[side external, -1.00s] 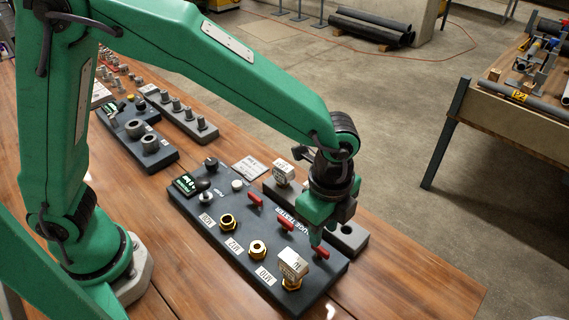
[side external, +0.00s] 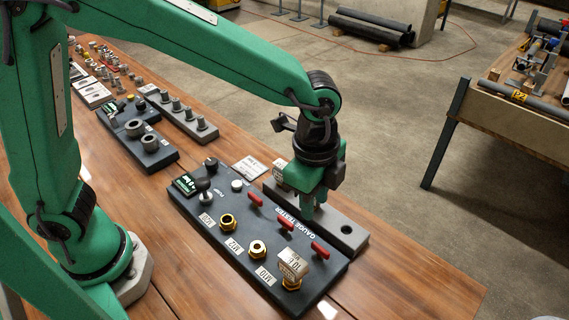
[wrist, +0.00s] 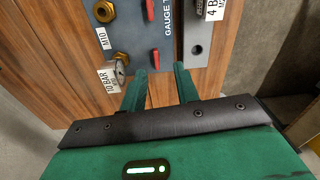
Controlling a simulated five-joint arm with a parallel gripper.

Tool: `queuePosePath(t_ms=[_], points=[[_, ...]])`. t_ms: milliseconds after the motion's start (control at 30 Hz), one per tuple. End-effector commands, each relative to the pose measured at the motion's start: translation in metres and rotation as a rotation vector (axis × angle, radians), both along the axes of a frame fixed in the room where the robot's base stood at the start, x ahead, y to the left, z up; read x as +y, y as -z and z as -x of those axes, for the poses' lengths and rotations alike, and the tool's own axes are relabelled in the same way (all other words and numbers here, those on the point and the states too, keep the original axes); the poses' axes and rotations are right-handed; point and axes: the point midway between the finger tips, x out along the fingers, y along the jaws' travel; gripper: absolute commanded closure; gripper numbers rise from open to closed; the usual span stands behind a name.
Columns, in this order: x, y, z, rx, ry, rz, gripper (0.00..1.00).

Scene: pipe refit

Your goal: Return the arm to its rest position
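My gripper (side external: 306,214) hangs over the back edge of the dark gauge tester panel (side external: 215,217), near the grey holder block (side external: 338,236). In the wrist view my gripper (wrist: 162,77) has its two green fingers apart, with nothing between them. The panel has several red levers, the front one (side external: 320,248) just in front of the gripper. A white-labelled 10 BAR gauge (side external: 293,266) sits on the front brass fitting. It also shows in the wrist view (wrist: 113,75). My arm is still stretched out over the panel.
A 4 BAR gauge (wrist: 213,9) stands on the holder block. Two brass fittings (side external: 227,222) and (side external: 257,249) are bare. Further back lie a dark fixture (side external: 148,150) and a block with several grey pegs (side external: 182,117). The wooden table (side external: 405,275) is clear at front right.

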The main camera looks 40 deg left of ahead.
Motion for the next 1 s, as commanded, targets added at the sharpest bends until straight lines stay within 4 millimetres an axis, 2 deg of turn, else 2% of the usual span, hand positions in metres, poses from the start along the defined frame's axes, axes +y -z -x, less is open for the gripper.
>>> queuePosePath(t_ms=[267,500,700,1000], points=[[0.066,-0.043,0.001,-0.072,-0.298,0.065,0.69],[0.121,-0.070,0.015,-0.135,-0.566,0.126,0.69],[0.162,-0.086,0.034,-0.189,-0.786,0.179,0.69],[0.214,-0.098,0.070,-0.273,-1.112,0.267,0.69]])
